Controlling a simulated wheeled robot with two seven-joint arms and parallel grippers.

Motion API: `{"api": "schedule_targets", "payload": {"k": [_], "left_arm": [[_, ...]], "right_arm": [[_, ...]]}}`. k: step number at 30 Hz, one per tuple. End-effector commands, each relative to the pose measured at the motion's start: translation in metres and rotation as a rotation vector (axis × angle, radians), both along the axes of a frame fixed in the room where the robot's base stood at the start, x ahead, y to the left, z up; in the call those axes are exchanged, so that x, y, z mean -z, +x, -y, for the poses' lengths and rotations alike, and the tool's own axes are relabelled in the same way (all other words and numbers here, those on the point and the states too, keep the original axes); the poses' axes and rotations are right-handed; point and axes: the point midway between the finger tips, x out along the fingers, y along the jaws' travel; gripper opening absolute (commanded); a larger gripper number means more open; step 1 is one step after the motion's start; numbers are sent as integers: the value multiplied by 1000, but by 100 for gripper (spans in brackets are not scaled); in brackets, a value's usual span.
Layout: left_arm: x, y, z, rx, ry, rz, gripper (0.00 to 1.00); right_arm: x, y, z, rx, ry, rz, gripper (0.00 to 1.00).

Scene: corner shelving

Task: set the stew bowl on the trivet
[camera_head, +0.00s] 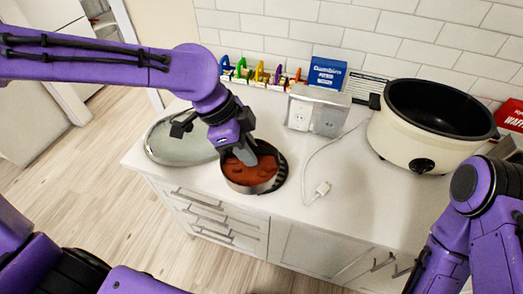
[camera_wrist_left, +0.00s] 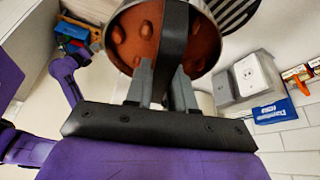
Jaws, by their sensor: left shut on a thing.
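The stew bowl (camera_head: 236,185) is a round metal bowl filled with reddish-brown chunky stew, near the front edge of the white counter. It looks about level. My left gripper (camera_head: 247,158) reaches down over it and is shut on it; the exact grip spot is partly hidden. In the left wrist view the bowl (camera_wrist_left: 120,42) lies past the fingers, with a dark strip between them. A dark slatted piece, probably the trivet (camera_wrist_left: 236,12), shows beside the bowl there. In the head view a dark edge shows at the bowl's right; I cannot tell whether they touch. My right gripper is out of view.
A grey-green oval tray or lid (camera_head: 165,150) lies left of the bowl. A cream cooker (camera_head: 395,137) stands at the right. An outlet box (camera_head: 300,113) with a white cord (camera_head: 307,175) stands behind. Free counter (camera_head: 350,205) lies right of the cord.

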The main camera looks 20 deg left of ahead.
Motion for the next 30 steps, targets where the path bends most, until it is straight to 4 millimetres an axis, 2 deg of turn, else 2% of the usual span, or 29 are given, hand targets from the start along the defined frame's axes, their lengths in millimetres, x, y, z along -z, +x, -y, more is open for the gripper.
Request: {"api": "schedule_targets", "payload": {"k": [1,5,6,8,12,15,20,24,30], "left_arm": [[20,14,-3,-9,9,3,0],[32,43,-6,-11,8,7,0],[24,52,-7,-10,1,-1,0],[28,66,-8,-7,1,-3,0],[59,89,-9,-7,-1,-4,0],[73,102,-10,-6,0,-1,0],[89,113,-10,-5,0,-2,0],[113,113,-10,-2,-1,-2,0],[119,113,-10,-3,-1,2,0]], "right_arm": [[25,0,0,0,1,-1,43],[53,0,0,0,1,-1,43],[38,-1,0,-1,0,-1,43],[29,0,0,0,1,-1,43],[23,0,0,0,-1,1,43],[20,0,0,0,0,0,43],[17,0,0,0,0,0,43],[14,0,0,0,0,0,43],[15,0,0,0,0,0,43]]}}
